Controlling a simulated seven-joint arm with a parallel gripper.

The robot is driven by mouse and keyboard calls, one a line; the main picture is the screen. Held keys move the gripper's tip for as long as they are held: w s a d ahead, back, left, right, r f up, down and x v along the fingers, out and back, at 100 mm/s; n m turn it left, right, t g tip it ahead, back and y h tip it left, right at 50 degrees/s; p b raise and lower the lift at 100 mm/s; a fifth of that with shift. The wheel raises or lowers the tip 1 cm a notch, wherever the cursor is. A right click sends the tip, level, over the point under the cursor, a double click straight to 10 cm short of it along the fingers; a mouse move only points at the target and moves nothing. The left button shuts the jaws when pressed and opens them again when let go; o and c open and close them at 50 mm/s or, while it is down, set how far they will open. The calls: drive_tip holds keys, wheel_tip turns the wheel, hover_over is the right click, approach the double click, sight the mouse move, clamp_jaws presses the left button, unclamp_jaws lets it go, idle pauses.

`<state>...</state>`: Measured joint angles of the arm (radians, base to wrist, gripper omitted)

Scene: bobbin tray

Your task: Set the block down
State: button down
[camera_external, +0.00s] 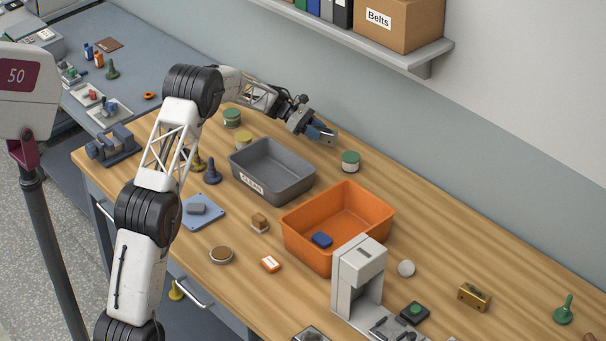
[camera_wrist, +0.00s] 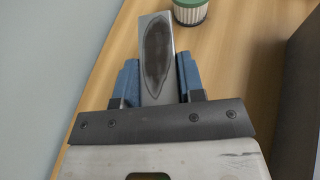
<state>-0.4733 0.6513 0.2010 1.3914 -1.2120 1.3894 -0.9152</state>
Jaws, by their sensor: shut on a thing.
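My gripper (camera_external: 322,134) is beyond the grey bin, over the back part of the wooden table near the wall. In the wrist view its two blue fingers (camera_wrist: 158,82) are shut on a light grey block (camera_wrist: 157,55) with a dark oval patch on its face. The block sticks out past the fingertips. The block is hard to make out in the external view. I cannot tell whether it touches the table.
A green-lidded jar (camera_external: 350,161) stands right of my gripper; it also shows in the wrist view (camera_wrist: 190,12). The grey bin (camera_external: 242,166) and orange bin (camera_external: 300,246) stand in front; a blue piece (camera_external: 321,239) lies in the orange one. A shelf (camera_external: 420,56) overhangs behind.

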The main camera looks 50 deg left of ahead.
drive_tip(key=shift+f, duration=1.85)
drive_tip(key=shift+f, duration=0.15)
drive_tip(key=c, duration=0.7)
unclamp_jaws()
drive_tip(key=v, duration=1.2)
drive_tip(key=shift+r, duration=0.25)
drive_tip(key=shift+d, duration=0.1)
